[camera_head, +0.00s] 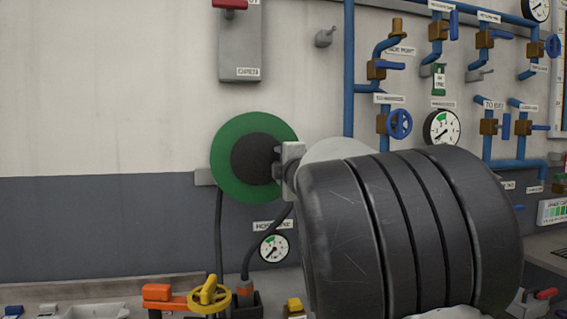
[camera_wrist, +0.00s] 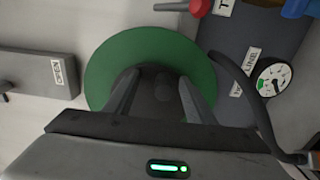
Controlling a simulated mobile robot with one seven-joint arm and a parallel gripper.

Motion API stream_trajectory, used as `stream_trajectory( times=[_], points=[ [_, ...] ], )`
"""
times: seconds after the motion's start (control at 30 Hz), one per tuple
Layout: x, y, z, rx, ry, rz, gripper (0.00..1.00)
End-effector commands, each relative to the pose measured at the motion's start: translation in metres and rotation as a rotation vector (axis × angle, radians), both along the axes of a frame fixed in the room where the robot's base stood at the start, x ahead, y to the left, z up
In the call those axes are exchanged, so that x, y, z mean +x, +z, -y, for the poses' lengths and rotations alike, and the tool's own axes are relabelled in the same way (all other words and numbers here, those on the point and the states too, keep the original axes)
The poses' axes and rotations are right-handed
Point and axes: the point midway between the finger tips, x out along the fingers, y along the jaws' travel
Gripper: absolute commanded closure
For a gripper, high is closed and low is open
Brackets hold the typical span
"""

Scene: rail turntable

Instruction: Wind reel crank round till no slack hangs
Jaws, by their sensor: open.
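The green hose reel (camera_head: 228,180) with a dark round hub is mounted on the wall, and its green disc (camera_wrist: 108,62) fills the middle of the wrist view. My gripper (camera_head: 279,163) is at the right side of the hub, partly covering it. In the wrist view my gripper (camera_wrist: 158,76) is open, its fingers spread either side of the dark hub, where a dark round knob-like part (camera_wrist: 168,82) shows. I cannot tell whether the fingers touch it, nor make out the crank arm. A black hose (camera_head: 219,235) hangs below the reel; a second length curves down nearby.
A hose line gauge (camera_head: 273,248) is below the reel, with a yellow valve wheel (camera_head: 209,295) on orange pipe lower left. Blue pipes (camera_head: 349,70) with valves cover the wall at right. A grey red-handled box (camera_head: 239,45) is above. Wall left of the reel is clear.

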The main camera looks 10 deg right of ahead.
Motion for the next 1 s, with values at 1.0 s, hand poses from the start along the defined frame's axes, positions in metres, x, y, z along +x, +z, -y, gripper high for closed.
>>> stream_trajectory(
  times=[1.0],
  points=[
    [-0.081, -0.001, 0.000, 0.002, 0.001, 0.001, 0.50]
  ],
)
